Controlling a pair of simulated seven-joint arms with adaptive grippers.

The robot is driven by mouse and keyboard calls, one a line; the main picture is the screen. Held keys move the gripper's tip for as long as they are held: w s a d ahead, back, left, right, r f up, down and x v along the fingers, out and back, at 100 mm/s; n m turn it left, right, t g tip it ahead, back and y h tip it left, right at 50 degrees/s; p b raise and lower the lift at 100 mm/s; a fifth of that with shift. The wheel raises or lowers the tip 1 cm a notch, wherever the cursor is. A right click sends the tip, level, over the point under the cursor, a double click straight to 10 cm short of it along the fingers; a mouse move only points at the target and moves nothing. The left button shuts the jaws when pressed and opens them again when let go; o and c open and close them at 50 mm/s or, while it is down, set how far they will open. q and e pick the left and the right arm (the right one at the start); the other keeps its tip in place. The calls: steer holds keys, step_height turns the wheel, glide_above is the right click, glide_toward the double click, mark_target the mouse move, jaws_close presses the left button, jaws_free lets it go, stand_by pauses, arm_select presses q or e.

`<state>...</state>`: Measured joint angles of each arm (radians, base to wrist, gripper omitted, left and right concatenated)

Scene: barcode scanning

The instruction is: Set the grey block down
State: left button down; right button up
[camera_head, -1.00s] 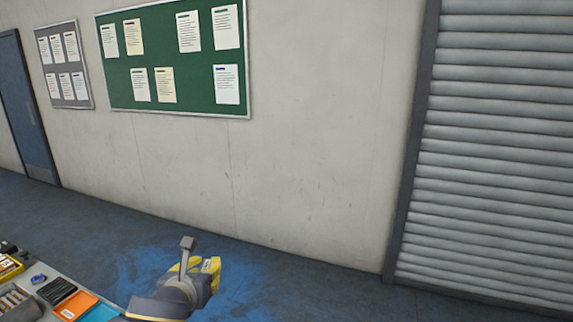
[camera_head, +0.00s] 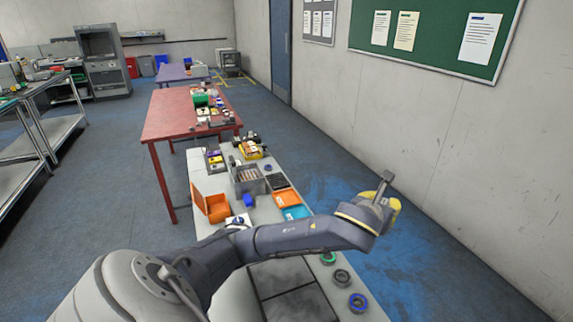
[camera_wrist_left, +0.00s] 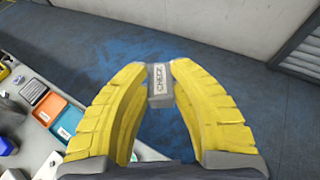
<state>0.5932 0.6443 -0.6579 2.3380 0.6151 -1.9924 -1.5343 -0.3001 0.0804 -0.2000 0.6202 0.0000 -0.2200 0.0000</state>
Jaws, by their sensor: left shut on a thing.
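In the left wrist view a small grey block (camera_wrist_left: 161,98) with a light label sits between the two yellow fingertips of my left gripper (camera_wrist_left: 161,68). The gripper is shut on it, and blue-marked floor shows behind and below. In the head view my left gripper (camera_head: 393,204) is held out past the right edge of the light grey bench (camera_head: 238,178), over the floor. My right gripper is not in view.
The bench carries an orange tray (camera_head: 284,199), a blue tray (camera_head: 296,213), an orange bin (camera_head: 217,209) and a dark panel (camera_head: 290,290). Several coloured rings, one green (camera_head: 342,277), lie near its right edge. A red table (camera_head: 165,118) stands beyond.

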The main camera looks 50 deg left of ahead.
arm_select(q)
steer(key=w+a+r+n+g+y, duration=0.1)
steer(key=w+a+r+n+y, duration=0.15)
steer(key=a, duration=0.35)
steer(key=w+a+r+n+y, duration=0.1)
steer(key=w+a+r+y, duration=0.1)
steer(key=w+a, duration=0.35)
steer(key=n+g+y, duration=0.6)
steer(key=n+g, duration=0.2)
glide_above(277, 181)
step_height(277, 181, down, 2)
step_height(277, 181, down, 20)
steer(key=shift+r, duration=0.15)
steer(key=c, duration=1.2)
jaws_free()
steer(key=shift+d, duration=0.1)
